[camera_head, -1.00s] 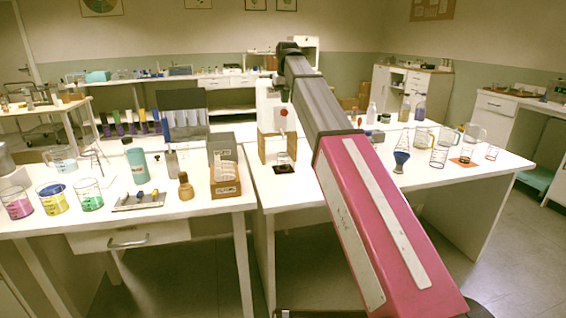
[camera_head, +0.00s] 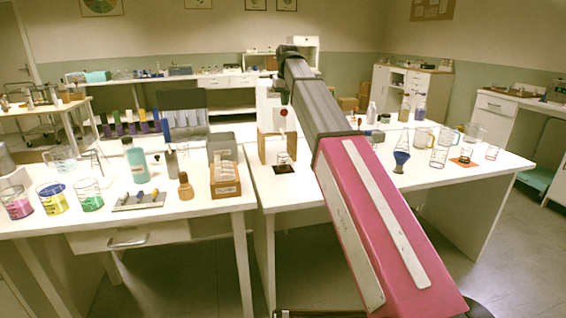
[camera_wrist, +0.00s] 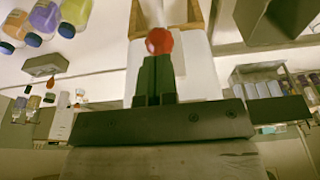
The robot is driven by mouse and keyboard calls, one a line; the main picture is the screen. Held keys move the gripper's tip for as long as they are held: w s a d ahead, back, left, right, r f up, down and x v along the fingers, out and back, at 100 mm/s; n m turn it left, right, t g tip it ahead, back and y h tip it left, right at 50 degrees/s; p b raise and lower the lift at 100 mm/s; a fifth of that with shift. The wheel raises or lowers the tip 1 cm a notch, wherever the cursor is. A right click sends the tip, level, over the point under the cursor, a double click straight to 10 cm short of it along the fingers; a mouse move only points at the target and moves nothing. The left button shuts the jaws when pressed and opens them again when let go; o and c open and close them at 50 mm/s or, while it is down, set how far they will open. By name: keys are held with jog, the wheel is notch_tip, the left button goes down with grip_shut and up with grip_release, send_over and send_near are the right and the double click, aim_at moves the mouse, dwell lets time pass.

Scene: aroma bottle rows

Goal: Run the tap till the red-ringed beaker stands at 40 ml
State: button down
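A white dispenser (camera_head: 268,112) stands on a wooden stand (camera_head: 263,147). Its red tap knob (camera_head: 284,112) is on the front and also shows large in the wrist view (camera_wrist: 159,41). A small beaker (camera_head: 284,158) stands on a black pad (camera_head: 283,169) beneath the tap. Its ring colour and liquid level are too small to read. My gripper (camera_wrist: 156,62) has its two dark fingers close together, with their tips right at the red knob. I cannot tell whether they touch it. In the head view the gripper is mostly hidden by my arm.
Beakers with pink, yellow and green liquid, a teal bottle (camera_head: 136,160) and a wooden box (camera_head: 225,178) stand on the left table. More glassware, including a blue flask (camera_head: 401,160), stands right of my arm. The tabletop around the black pad is clear.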

aim_at(285, 111)
jog(key=shift+f, duration=3)
dwell(0.8)
jog(key=shift+r, duration=0.45)
dwell(1.6)
notch_tip(285, 111, up, 8)
jog(key=shift+f, duration=0.25)
jog(key=shift+r, duration=0.35)
